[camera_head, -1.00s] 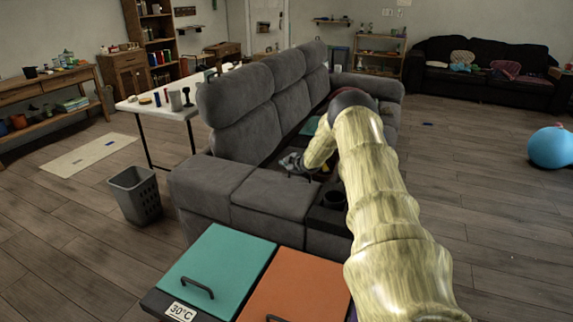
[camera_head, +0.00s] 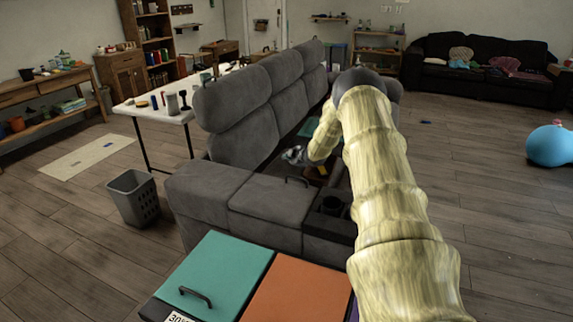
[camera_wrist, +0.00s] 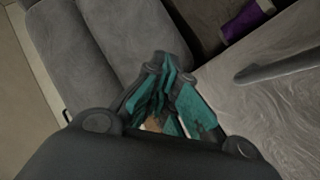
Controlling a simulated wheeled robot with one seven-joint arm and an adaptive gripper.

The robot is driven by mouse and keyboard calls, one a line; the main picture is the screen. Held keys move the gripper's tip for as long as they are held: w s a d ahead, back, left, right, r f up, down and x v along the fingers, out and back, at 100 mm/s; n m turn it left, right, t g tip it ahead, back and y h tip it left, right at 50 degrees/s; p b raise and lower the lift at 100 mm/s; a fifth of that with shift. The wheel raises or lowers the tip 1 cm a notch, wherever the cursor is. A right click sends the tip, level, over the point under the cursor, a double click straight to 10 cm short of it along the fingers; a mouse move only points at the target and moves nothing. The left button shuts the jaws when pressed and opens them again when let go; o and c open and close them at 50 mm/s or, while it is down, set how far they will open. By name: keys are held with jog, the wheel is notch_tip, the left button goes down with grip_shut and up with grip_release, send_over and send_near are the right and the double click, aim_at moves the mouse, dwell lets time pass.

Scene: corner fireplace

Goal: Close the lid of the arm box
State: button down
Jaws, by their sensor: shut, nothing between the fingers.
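The arm box is at the near end of the grey sofa, with a grey padded lid (camera_head: 268,203) that has a dark handle (camera_head: 297,181) near its far edge. The lid looks flat on the armrest, but I cannot tell whether it is fully down. My gripper (camera_head: 293,156) is just beyond the handle, apart from it in the picture, over the sofa's seat side. In the wrist view, my gripper (camera_wrist: 170,105) has teal finger pads close together with nothing held. Grey upholstery (camera_wrist: 95,65) lies to its left, with a small dark handle at its edge.
A dark cup holder (camera_head: 333,207) is right of the lid. The sofa's tall backrest (camera_head: 240,115) rises behind and left. A teal lid (camera_head: 218,275) and an orange lid (camera_head: 298,290) are in front. A purple object (camera_wrist: 248,20) shows in the wrist view.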

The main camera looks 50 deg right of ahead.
jog(key=s+r, duration=0.4)
jog(key=shift+d+r, duration=0.4)
jog(key=shift+d, duration=0.05)
jog(key=shift+s+f, duration=0.1)
